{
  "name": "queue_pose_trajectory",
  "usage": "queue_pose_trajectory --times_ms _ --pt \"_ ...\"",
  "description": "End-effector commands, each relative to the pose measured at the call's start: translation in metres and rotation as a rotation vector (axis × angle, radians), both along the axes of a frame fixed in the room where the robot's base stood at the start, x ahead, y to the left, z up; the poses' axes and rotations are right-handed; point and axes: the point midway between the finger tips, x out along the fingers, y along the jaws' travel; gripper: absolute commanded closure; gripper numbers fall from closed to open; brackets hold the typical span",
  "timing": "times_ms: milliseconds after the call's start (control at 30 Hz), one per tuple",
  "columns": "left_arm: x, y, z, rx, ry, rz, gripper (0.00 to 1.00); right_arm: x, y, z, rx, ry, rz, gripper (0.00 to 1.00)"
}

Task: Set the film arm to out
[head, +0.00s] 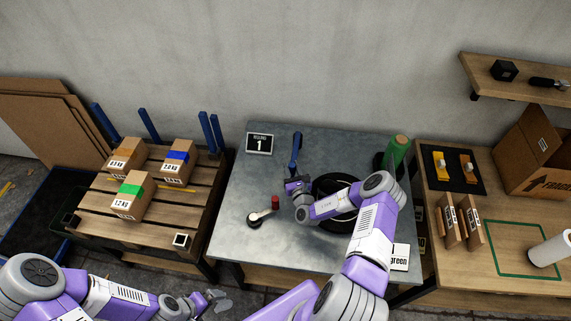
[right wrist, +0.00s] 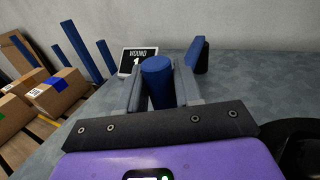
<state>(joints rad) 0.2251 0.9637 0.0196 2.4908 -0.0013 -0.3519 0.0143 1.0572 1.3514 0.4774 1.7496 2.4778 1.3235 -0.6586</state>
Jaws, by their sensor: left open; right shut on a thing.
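The blue film arm (head: 295,152) stands near the back of the grey metal table (head: 240,185). My right gripper (head: 297,186) is over the table, just in front of it. In the right wrist view its two fingers are shut on a blue upright cylinder (right wrist: 158,80), which looks like the film arm's handle. A blue bar (right wrist: 198,54) shows behind it to the right; how the two join is hidden. My left gripper (head: 215,302) is open and empty, low in front of the table. A display (head: 260,144) at the back left of the table reads "WOUND 1".
A black turntable (head: 325,187) is partly hidden by my right arm. A green roll (head: 398,150) stands at the back right. Boxes sit on a pallet (head: 100,219) at left; a wooden table (head: 460,276) stands at right.

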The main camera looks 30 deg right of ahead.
Motion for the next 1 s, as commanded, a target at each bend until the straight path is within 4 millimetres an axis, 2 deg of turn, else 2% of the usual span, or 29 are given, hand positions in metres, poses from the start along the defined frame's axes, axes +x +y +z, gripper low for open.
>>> queue_pose_trajectory --times_ms 367,400,500,533,833,1000 --pt "0.000 0.000 0.003 0.000 0.001 -0.001 0.00 -0.005 -0.006 0.000 -0.001 -0.003 -0.021 1.00" --pt "0.000 0.000 0.003 0.000 0.001 -0.001 0.00 -0.004 -0.006 0.000 -0.001 -0.003 -0.021 0.65" --pt "0.000 0.000 0.003 0.000 0.001 -0.001 0.00 -0.004 -0.006 0.000 -0.002 -0.003 -0.020 0.49" --pt "0.000 0.000 0.003 0.000 0.001 -0.001 0.00 -0.004 -0.005 0.000 -0.002 -0.003 -0.019 0.47" --pt "0.000 0.000 0.004 0.000 0.001 0.000 0.00 -0.006 -0.005 0.000 -0.001 -0.001 -0.019 0.47" --pt "0.000 0.000 0.007 0.000 0.001 0.000 0.00 -0.026 0.001 0.000 -0.001 0.001 -0.020 0.47"
